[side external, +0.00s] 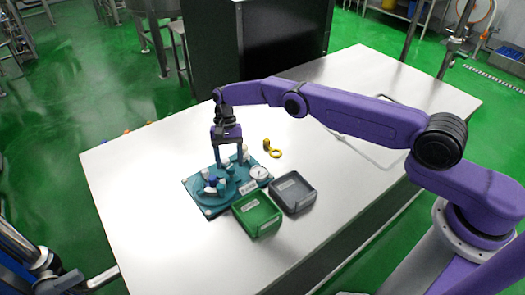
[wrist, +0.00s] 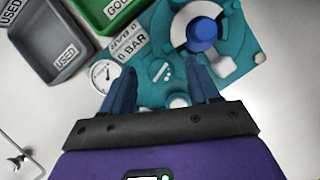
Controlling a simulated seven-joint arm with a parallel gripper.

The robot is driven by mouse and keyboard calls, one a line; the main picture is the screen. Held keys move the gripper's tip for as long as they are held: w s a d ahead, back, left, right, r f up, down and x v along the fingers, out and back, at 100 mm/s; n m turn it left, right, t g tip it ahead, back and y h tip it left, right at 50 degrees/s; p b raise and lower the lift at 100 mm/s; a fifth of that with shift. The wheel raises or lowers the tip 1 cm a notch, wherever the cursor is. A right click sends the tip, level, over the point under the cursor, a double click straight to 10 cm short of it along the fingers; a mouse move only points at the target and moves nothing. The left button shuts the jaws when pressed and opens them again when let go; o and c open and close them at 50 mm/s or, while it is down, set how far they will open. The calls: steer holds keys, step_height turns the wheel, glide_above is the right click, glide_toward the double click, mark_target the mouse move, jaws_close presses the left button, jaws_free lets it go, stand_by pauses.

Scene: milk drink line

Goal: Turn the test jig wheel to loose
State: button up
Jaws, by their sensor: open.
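The teal test jig (side external: 208,208) lies on the white table, and it also shows in the wrist view (wrist: 235,75). On it is a round part with a white ring and a blue hub (wrist: 202,32), near the top right of the wrist view. A teal part with white marks (wrist: 162,71) shows between my fingertips. I cannot tell which of these is the wheel, nor read a loose mark. My gripper (side external: 228,164) points down over the jig, fingers apart and empty; it also shows in the wrist view (wrist: 161,78). Whether the fingertips touch the jig is unclear.
A round gauge (wrist: 103,74) and a 0 BAR label (wrist: 126,49) sit on the jig's edge. A green GOOD tray (side external: 257,226) and a grey USED tray (side external: 300,202) stand close by. A yellow ring-ended item (side external: 275,154) lies behind.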

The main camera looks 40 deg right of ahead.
steer(key=shift+s+d+r, duration=0.1)
steer(key=shift+s+r, duration=0.05)
steer(key=shift+r, duration=0.4)
steer(key=shift+s+r, duration=0.15)
steer(key=shift+r, duration=0.4)
steer(key=s+d+r, duration=0.2)
steer(key=s+r, duration=0.2)
steer(key=s, duration=0.2)
steer(key=s+d+r, duration=0.2)
steer(key=s+r, duration=0.3)
steer(key=s, duration=0.1)
steer(key=shift+s+d, duration=0.25)
steer(key=shift+s, duration=0.15)
steer(key=shift+r, duration=0.1)
step_height(320, 180, up, 4)
steer(key=n+t+h, duration=0.2)
steer(key=n+t, duration=0.2)
steer(key=n, duration=0.2)
glide_above(230, 167)
step_height(230, 167, down, 17)
steer(key=shift+f, duration=0.1)
